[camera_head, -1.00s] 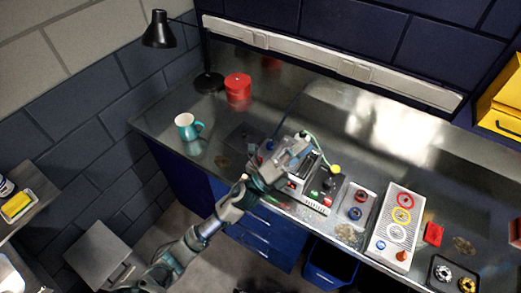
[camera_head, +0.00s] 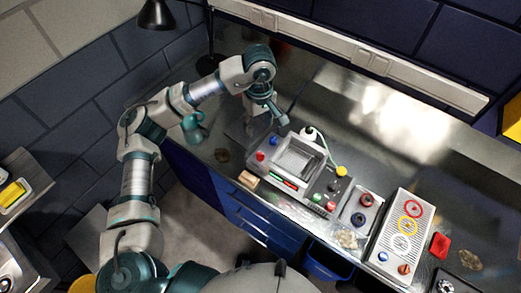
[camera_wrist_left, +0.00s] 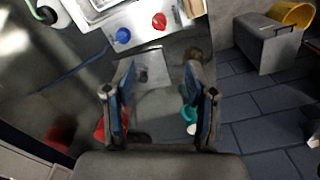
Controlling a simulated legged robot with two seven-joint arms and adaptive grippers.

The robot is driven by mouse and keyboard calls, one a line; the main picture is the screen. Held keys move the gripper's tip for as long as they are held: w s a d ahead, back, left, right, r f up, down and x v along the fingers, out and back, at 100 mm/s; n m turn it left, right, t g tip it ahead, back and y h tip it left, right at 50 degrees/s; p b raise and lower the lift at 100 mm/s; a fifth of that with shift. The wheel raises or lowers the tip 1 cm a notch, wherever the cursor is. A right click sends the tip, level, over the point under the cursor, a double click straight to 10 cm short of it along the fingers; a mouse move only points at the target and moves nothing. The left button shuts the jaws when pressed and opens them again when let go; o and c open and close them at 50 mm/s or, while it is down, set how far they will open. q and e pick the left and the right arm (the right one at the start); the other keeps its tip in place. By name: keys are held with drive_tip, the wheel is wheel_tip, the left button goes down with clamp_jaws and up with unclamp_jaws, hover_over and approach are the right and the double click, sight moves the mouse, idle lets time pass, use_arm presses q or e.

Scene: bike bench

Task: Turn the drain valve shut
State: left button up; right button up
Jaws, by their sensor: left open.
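The grey bench unit with an open square basin (camera_head: 298,157) stands on the metal bench. A blue knob (camera_head: 274,140) and a red knob (camera_head: 260,156) sit at its left end. I cannot tell which part is the drain valve. The blue knob (camera_wrist_left: 122,36) and red knob (camera_wrist_left: 159,21) also show at the top of the left wrist view. My left gripper (camera_head: 280,116) is open and empty above the bench, behind and left of the unit, apart from both knobs. Its fingers (camera_wrist_left: 160,68) spread over a flat plate (camera_wrist_left: 150,70) in the wrist view. My right gripper is out of view.
A teal mug (camera_wrist_left: 189,113) and a red canister (camera_wrist_left: 99,130) stand near the left gripper. A wooden block (camera_head: 248,180) lies by the front edge. Right of the unit are a knob plate (camera_head: 360,212) and a ring panel (camera_head: 400,232).

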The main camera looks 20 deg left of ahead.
sight(260, 153)
use_arm(q)
wheel_tip(260, 153, down, 16)
drive_tip(key=shift+d+r+p, duration=0.1)
drive_tip(key=shift+r+p, duration=0.05)
drive_tip(key=shift+p, duration=0.35)
clamp_jaws()
